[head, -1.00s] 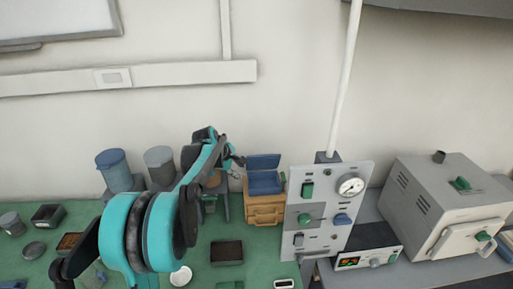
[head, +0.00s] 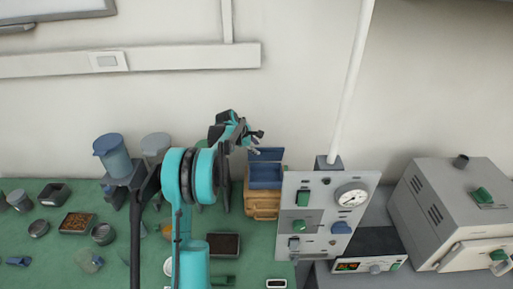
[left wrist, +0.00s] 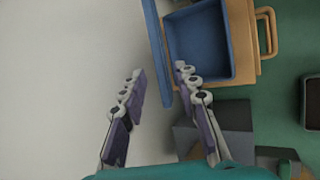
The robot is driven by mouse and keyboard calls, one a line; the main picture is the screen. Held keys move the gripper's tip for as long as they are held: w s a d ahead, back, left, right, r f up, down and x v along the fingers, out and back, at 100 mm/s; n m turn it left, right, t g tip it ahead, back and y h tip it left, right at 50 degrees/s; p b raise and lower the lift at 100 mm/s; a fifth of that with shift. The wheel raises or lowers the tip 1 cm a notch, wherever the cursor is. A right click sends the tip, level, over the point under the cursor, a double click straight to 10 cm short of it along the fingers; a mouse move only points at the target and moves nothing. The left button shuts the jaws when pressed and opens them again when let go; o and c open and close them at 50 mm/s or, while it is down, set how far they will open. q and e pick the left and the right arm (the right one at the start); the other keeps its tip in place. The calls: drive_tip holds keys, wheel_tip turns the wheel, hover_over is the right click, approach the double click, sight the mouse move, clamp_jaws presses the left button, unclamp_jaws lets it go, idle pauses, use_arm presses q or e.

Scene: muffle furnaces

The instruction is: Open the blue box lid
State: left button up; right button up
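The blue box (head: 265,176) sits on a tan wooden box at the back of the green bench. Its lid (head: 267,154) stands raised at the back, and the inside is visible. The left wrist view shows the empty-looking blue box (left wrist: 202,45) and the lid (left wrist: 157,50) tilted up along its edge. My left gripper (head: 257,138) is just above and left of the lid in the head view. In the left wrist view its fingers (left wrist: 160,72) are apart, with the lid's edge showing between the tips. I cannot tell whether they touch it. My right gripper is not in view.
A grey control panel (head: 313,235) with a gauge stands close to the right of the box. A furnace (head: 450,200) is further right. Blue and grey canisters (head: 112,157) stand left, and several small trays and dishes lie on the green bench (head: 130,270). The wall is behind.

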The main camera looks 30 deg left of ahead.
use_arm(q)
drive_tip(key=shift+w+f, duration=0.15)
drive_tip(key=shift+f, duration=0.15)
drive_tip(key=shift+c, duration=0.6)
clamp_jaws()
